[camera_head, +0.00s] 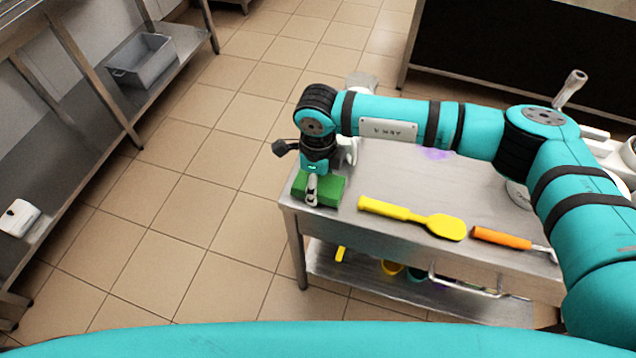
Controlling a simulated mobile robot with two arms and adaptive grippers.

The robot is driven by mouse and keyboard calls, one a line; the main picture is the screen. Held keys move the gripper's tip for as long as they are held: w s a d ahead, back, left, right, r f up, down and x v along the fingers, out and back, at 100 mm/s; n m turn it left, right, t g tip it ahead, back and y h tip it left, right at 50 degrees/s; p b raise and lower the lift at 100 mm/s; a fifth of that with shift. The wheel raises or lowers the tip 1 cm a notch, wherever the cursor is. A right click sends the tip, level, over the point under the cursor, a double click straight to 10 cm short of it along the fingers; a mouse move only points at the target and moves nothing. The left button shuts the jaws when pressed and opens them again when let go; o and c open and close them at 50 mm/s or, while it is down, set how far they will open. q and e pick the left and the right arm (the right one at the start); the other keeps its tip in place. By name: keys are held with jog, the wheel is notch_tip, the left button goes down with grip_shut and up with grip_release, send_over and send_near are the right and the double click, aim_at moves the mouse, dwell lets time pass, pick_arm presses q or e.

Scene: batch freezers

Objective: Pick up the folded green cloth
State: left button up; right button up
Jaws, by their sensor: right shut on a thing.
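The folded green cloth (329,191) lies at the left front corner of the steel table (388,180). My right gripper (312,200) points down at the cloth from above and is shut on it. The cloth shows on both sides of the fingers. I cannot tell whether it is lifted off the tabletop. My left gripper is not in view.
A yellow spatula (415,217) and an orange-handled tool (505,239) lie on the table right of the cloth. A purple smear (436,154) marks the tabletop. A grey bin (143,61) sits on the left shelf. Tiled floor is clear left of the table.

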jog(key=r, duration=0.1)
jog(key=r+b, duration=0.1)
jog(key=shift+s+d+r, duration=0.3)
jog(key=shift+s, duration=0.1)
jog(key=s+d+b, duration=0.1)
jog(key=s+d, duration=0.3)
jog(key=s, duration=0.2)
jog(key=s+d+r+b, duration=0.1)
jog(key=s+d+b, duration=0.1)
jog(key=s, duration=0.5)
jog(key=shift+d+r, duration=0.3)
jog(key=shift+d, duration=0.6)
jog(key=o, duration=0.5)
jog(key=shift+c, duration=0.2)
jog(key=shift+w, duration=0.1)
jog(key=c, duration=0.3)
